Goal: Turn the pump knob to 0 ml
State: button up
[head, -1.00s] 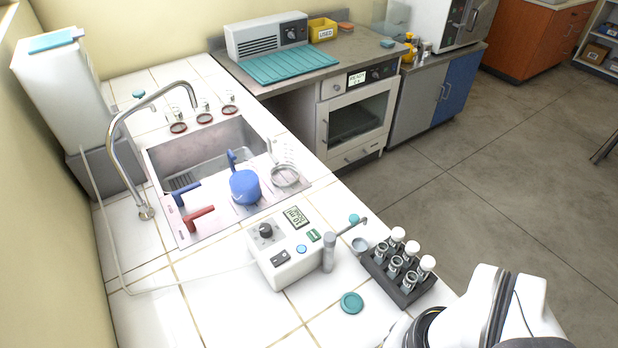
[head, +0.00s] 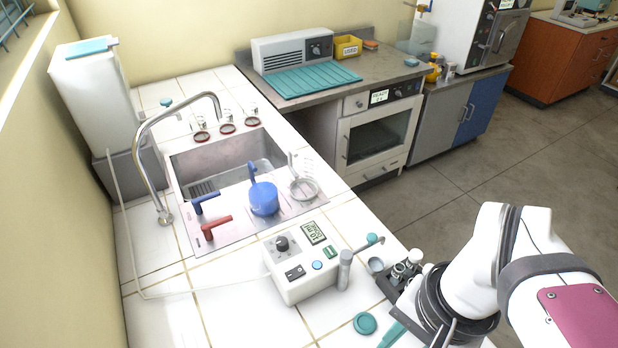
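The white pump (head: 303,278) stands on the tiled counter, below the sink in the picture. Its dark round knob (head: 282,243) is on the top face, left of a small green-grey display (head: 313,232). The display text is slanted and small; it looks like 10 ml. The pump also has a dark switch, a blue button, a green button and a grey spout post at its right. My gripper (head: 408,336) is at the bottom edge, right of and apart from the pump. A teal finger-like part shows there; the rest is cut off or hidden by my arm, so its opening is unclear.
A rack of capped tubes (head: 407,273) is right of the pump, partly behind my arm. A teal lid (head: 364,323) lies in front. The sink (head: 222,160) with tall faucet (head: 150,165), blue jug (head: 264,198) and blue and red handles are behind. Counter left of the pump is mostly clear.

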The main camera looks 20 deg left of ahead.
jog(key=shift+o, duration=1.2)
jog(key=w+a+r, duration=0.2)
jog(key=w+a, duration=0.1)
jog(key=w, duration=0.5)
jog(key=shift+a+r+h, duration=0.3)
jog(key=shift+a+r, duration=0.1)
jog(key=shift+o, duration=1.1)
jog(key=w+a, duration=0.4)
jog(key=w, duration=0.2)
jog(key=shift+w+a+r, duration=0.15)
jog(key=shift+a+r, duration=0.25)
jog(key=m+h, duration=0.1)
send_over(282, 241)
notch_tip(282, 241, down, 5)
notch_tip(282, 241, down, 14)
jog(key=shift+r, duration=0.1)
jog(key=shift+f, duration=0.55)
grip_shut()
